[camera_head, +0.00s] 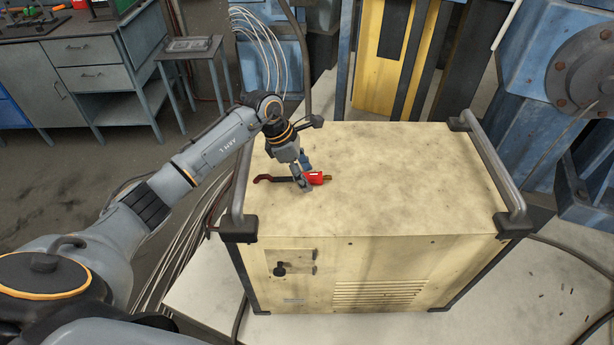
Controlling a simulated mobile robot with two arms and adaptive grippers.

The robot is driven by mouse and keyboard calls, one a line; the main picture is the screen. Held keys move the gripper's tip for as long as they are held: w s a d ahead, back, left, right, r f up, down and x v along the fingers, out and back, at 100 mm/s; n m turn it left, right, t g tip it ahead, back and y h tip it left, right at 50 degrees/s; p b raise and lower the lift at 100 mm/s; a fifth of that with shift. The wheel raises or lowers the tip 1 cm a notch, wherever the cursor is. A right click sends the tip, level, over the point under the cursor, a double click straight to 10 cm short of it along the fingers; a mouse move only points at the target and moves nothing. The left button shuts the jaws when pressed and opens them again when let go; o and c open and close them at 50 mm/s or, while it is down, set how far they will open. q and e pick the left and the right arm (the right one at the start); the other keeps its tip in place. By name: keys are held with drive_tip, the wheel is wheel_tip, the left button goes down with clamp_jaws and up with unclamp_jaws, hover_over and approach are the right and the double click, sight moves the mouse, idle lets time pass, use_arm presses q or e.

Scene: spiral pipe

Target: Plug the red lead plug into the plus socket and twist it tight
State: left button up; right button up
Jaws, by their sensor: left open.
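The red lead plug (318,179) lies on top of the cream box-shaped machine (400,210), left of the middle. Its brass-coloured tip points right and its dark lead (268,179) trails off to the left. My left gripper (303,177) is open, low over the top at the plug's left end, with its fingers by the plug. I cannot tell whether they touch it. A small panel (297,258) is on the upper left of the machine's front. A black fitting (280,270) sticks out there; plus or minus marks are too small to read. My right gripper is not in view.
Grey tubular handles (490,165) run along the left and right top edges of the machine. The rest of its top is clear. A workbench (85,60) stands at the back left, and pale cables (185,240) run along the machine's left side.

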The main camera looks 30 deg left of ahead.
use_arm(q)
drive_tip(key=shift+c, duration=0.2)
clamp_jaws()
drive_tip(key=shift+r, duration=0.1)
